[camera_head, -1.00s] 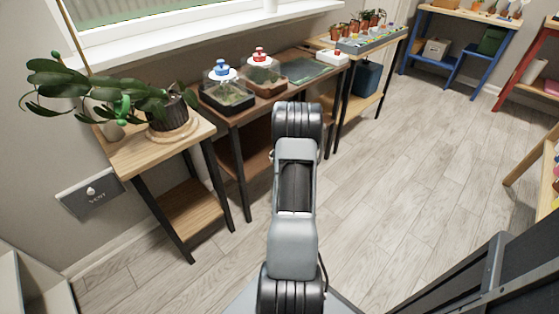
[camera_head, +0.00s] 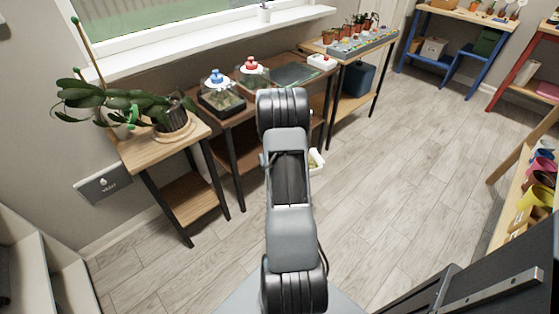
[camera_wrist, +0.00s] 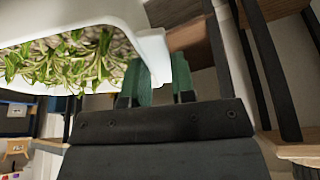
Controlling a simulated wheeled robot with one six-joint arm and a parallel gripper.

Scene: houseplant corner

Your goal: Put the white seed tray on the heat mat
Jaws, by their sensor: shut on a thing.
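The white seed tray (camera_wrist: 155,48) fills the upper left of the wrist view, with green seedlings inside. My gripper (camera_wrist: 163,88) is shut on its wall at the near right corner, with green finger pads. In the head view a small part of the tray (camera_head: 317,160) shows to the right of my arm, in front of the brown table and below its top; the gripper is hidden behind the arm. A flat dark green mat, seemingly the heat mat (camera_head: 295,74), lies on the brown table. Its visible top looks bare.
Left of the mat stand clear-domed trays with a red knob (camera_head: 252,66) and a blue knob (camera_head: 217,78). A white box (camera_head: 321,62) sits right of it. A potted plant (camera_head: 172,118) stands on the left table. Floor right of my arm is clear.

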